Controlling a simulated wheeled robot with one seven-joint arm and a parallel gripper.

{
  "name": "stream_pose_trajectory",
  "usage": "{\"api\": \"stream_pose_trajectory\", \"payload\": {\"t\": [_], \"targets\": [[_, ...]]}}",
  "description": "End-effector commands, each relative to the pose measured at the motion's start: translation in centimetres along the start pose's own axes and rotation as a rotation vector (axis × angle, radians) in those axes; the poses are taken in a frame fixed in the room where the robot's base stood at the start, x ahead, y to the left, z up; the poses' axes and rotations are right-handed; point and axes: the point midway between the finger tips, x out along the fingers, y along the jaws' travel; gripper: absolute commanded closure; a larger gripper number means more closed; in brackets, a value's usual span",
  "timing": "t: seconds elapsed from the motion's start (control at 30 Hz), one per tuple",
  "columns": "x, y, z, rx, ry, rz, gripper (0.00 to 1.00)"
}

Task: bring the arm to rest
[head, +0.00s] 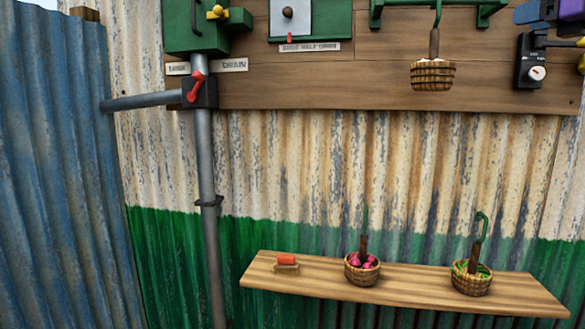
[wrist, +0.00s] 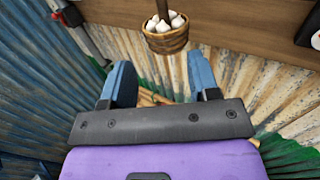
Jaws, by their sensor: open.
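My gripper (wrist: 161,82) shows in the wrist view with its two blue fingers wide apart and nothing between them. In the head view, part of my purple and blue gripper (head: 540,12) shows at the top right corner, in front of the wooden board and cut off by the picture edge. A wicker basket (head: 432,77) with white round things hangs from a green bracket on the board. In the wrist view this basket (wrist: 166,42) is beyond the fingers, apart from them.
A wooden shelf (head: 330,289) below carries a red-topped block (head: 286,263), a basket of pink things (head: 362,272) and a basket of green and yellow things (head: 471,281). A grey pipe (head: 207,165) with a red lever (head: 195,87) stands left. A black dial box (head: 530,62) is near my gripper.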

Motion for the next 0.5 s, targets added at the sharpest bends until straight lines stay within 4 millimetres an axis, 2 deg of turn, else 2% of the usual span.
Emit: {"api": "stream_pose_trajectory", "payload": {"t": [0.27, 0.5], "targets": [[0.8, 3.1, -2.6, -0.138, 0.093, 0.039, 0.45], [1.2, 7.3, -6.3, -0.347, 0.215, 0.113, 0.45]]}}
